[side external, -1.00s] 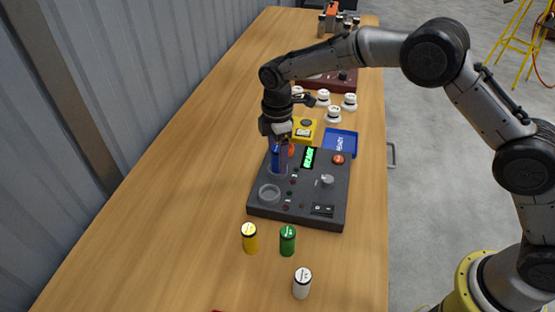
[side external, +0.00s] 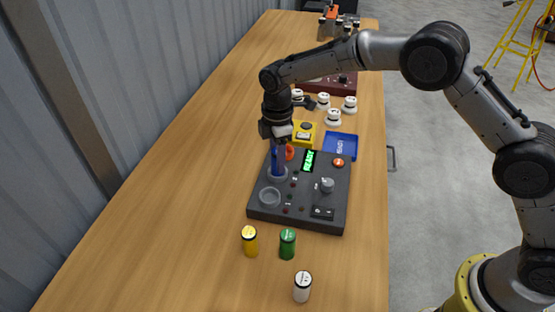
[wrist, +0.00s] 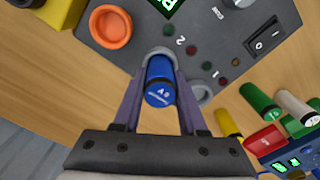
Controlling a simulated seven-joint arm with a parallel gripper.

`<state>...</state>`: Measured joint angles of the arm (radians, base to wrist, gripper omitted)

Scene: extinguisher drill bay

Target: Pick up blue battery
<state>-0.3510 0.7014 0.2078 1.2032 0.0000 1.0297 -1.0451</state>
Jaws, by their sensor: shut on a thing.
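The blue battery (side external: 277,160) is upright between the fingers of my gripper (side external: 277,148), which is shut on it. Its lower end is at the upper-left round socket (side external: 277,174) of the dark grey console (side external: 255,210); I cannot tell how deep it sits. In the wrist view the blue battery (wrist: 160,92) shows its labelled end, held between the two fingers of my gripper (wrist: 158,72). A second round socket (side external: 270,197) on the console is empty. Yellow (side external: 250,241), green (side external: 288,244) and white (side external: 302,287) batteries stand on the table in front of the console.
The console bears a green-lit display (side external: 309,160), a knob (side external: 327,185) and a black switch (side external: 322,212). A blue tray (side external: 341,145), a yellow box (side external: 303,133) and several white round things (side external: 333,116) lie behind. The wooden table (side external: 160,220) is clear at left.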

